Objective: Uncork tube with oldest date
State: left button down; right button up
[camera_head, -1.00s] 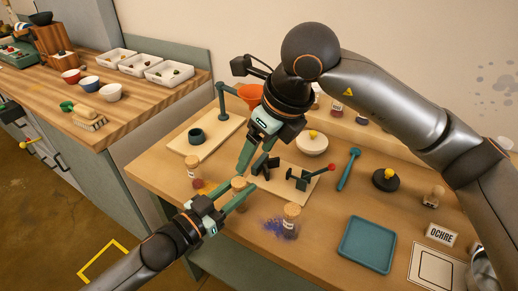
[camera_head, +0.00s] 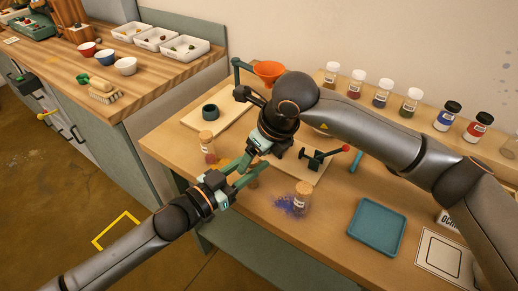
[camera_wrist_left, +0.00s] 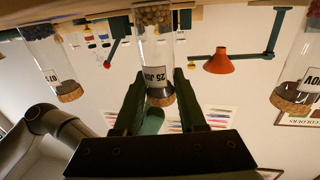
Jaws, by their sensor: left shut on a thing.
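Three corked glass tubes stand along the table's front. My left gripper (camera_head: 252,177) is shut on the middle tube, mostly hidden in the head view. In the left wrist view, which is upside down, this tube (camera_wrist_left: 158,48) stands between my left fingers (camera_wrist_left: 160,92), with ochre grains, a cork and a label that seems to read 25 and a partly covered month. The left tube (camera_head: 207,147) holds reddish pigment. The right tube (camera_head: 301,199) has blue powder around its foot. My right gripper (camera_head: 246,162) is close above the middle tube; its finger gap and contact with the cork are unclear.
A dark stand with a red-knobbed lever (camera_head: 318,160) is just right of my grippers. A teal tray (camera_head: 377,227) lies further right. An orange funnel (camera_head: 269,69) and several jars (camera_head: 381,94) are at the back. Loose ochre powder (camera_head: 225,162) lies near the left tube.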

aim_at(255, 161)
jog(key=shift+c, duration=0.2)
grip_shut()
dwell(0.5)
dwell(0.6)
pick_arm(q)
jog(key=shift+a+f, duration=0.1)
jog(key=shift+f, duration=0.3)
pick_arm(e)
jog(key=shift+a+r, duration=0.15)
jog(key=shift+r, duration=1.1)
pick_arm(q)
jog(key=shift+r, duration=0.15)
jog(key=shift+r, duration=0.15)
pick_arm(e)
jog(key=shift+r, duration=1.85)
pick_arm(q)
jog(key=shift+c, duration=2)
grip_release()
jog(key=shift+r, duration=0.1)
